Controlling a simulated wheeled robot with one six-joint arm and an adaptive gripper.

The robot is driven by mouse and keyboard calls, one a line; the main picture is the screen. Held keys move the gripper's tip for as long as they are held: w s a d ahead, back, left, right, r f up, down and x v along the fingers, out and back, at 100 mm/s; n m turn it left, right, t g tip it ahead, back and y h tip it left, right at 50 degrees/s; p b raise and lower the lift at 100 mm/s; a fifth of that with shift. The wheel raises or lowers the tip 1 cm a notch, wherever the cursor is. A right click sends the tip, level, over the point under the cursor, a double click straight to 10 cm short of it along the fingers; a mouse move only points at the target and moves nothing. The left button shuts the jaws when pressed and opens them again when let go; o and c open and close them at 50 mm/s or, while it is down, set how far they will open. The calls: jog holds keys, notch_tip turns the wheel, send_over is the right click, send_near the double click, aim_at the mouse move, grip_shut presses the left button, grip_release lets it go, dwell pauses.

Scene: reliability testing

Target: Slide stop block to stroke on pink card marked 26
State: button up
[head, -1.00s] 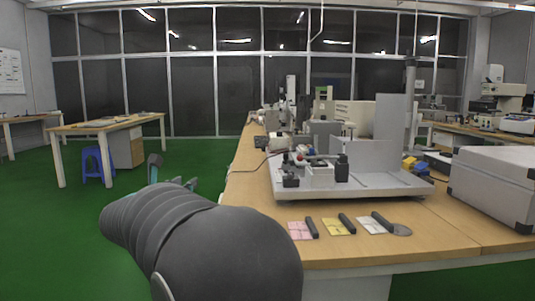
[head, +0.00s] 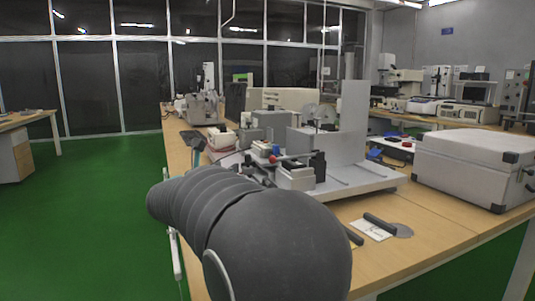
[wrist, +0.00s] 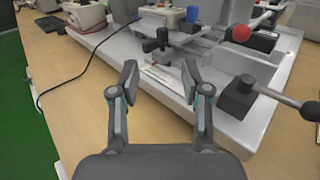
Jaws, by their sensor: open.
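My gripper (wrist: 160,80) is open and empty in the wrist view, its two fingers apart above the near edge of a light grey machine base (wrist: 182,92). Beyond the fingertips, a black block with a short upright post (wrist: 157,45) stands on the base; it may be the stop block. A white strip with faint marks (wrist: 162,78) lies just in front of it. The pink card is not visible now. In the head view my arm covers the table's front left, with a white card (head: 370,230) to its right. No card numbers are readable.
In the wrist view a black block (wrist: 238,98) with a rod stands right of my gripper, and a red ball knob (wrist: 241,33) beyond. A dark cable (wrist: 72,85) crosses the table at left. A large grey case (head: 470,165) stands right in the head view.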

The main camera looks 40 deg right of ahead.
aim_at(247, 157)
jog(key=p+x, duration=0.1)
jog(key=x, duration=1.3)
jog(key=shift+s+d, duration=0.1)
jog(key=shift+d, duration=0.05)
grip_shut()
jog(key=shift+s, duration=0.1)
